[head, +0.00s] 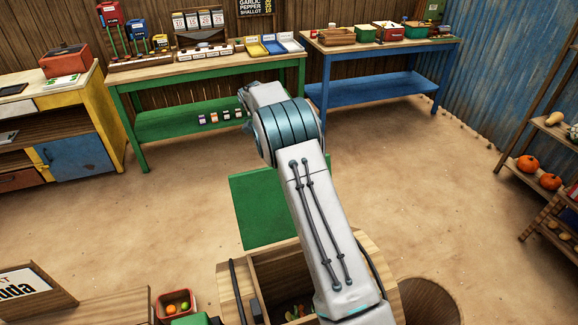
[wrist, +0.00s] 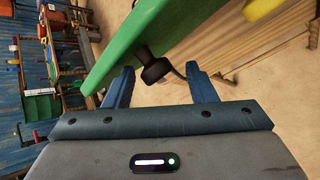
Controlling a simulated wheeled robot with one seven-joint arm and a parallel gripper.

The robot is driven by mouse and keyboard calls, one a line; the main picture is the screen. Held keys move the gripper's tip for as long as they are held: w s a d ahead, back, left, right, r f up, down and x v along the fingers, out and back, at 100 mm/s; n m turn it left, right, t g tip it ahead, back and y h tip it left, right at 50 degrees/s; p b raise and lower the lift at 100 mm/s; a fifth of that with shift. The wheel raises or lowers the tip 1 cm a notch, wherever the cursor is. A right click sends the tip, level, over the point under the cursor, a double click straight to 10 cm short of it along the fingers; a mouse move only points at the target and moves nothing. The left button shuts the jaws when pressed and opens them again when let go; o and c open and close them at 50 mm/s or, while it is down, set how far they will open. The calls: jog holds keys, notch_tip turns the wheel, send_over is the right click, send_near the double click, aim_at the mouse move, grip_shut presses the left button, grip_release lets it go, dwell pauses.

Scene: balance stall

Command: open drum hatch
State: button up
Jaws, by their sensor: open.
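The wooden drum (head: 232,291) stands at the bottom of the head view, partly behind my arm. Its rectangular opening (head: 270,275) is uncovered, and some produce shows inside. The green hatch (head: 255,210) is swung up at the far side of the opening. In the wrist view the green hatch (wrist: 130,38) crosses the top, with its black knob (wrist: 155,70) sticking out. My gripper (wrist: 160,78) is open, with its blue fingers either side of the knob and apart from it. My gripper is hidden in the head view.
A green table (head: 205,72) and a blue table (head: 385,48) with goods stand at the back. A shelf of pumpkins (head: 540,165) is at the right. A crate with fruit (head: 174,305) is left of the drum. The middle floor is clear.

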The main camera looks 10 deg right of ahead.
jog(key=s+d+r, duration=0.6)
jog(key=d+r, duration=0.4)
dwell(0.5)
